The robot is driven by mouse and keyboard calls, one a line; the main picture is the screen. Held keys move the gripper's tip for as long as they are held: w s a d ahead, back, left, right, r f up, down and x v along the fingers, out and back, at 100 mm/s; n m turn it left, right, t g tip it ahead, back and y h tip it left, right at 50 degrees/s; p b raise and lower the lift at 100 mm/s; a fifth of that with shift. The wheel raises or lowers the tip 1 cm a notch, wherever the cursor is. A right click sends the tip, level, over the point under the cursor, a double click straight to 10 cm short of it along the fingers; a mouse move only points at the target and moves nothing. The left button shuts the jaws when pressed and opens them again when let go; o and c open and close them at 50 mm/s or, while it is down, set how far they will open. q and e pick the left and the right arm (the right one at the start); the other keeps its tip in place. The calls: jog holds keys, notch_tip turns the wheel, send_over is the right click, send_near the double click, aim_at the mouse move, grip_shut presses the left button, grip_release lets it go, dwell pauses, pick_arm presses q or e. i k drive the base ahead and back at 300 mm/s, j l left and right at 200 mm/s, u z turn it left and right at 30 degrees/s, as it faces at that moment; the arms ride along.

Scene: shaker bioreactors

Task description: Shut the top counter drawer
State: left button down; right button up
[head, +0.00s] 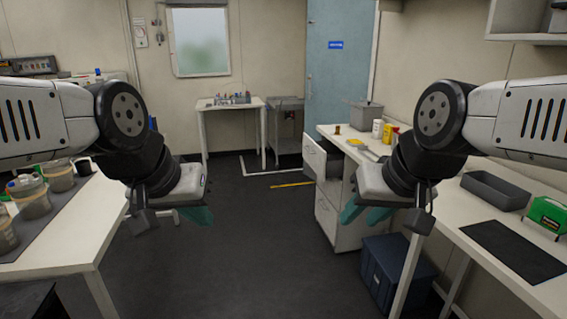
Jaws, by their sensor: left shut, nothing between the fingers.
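The top counter drawer (314,157) sticks out to the left from the white counter cabinet (350,232), so it is open. Its white front faces left, and part of its dark inside shows behind the front. The drawer front below it (325,214) looks flush or nearly so. My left gripper (198,215) hangs at centre left with its teal fingers shut and empty, well apart from the drawer. My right gripper (366,214) hangs in front of the cabinet in the picture, pointing down. Its teal fingers show, but their gap is unclear. Neither gripper visibly touches the drawer.
The right counter holds a grey bin (366,114), bottles, a dark tray (495,190) and a green box (549,214). A blue box (397,272) stands on the floor below. A left table (95,225) carries several jars. The middle floor (250,260) is clear.

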aim_at(337, 153)
jog(key=i, duration=1.85)
jog(key=i+z, duration=0.45)
jog(key=i, duration=0.6)
jog(key=i+l+z, duration=0.25)
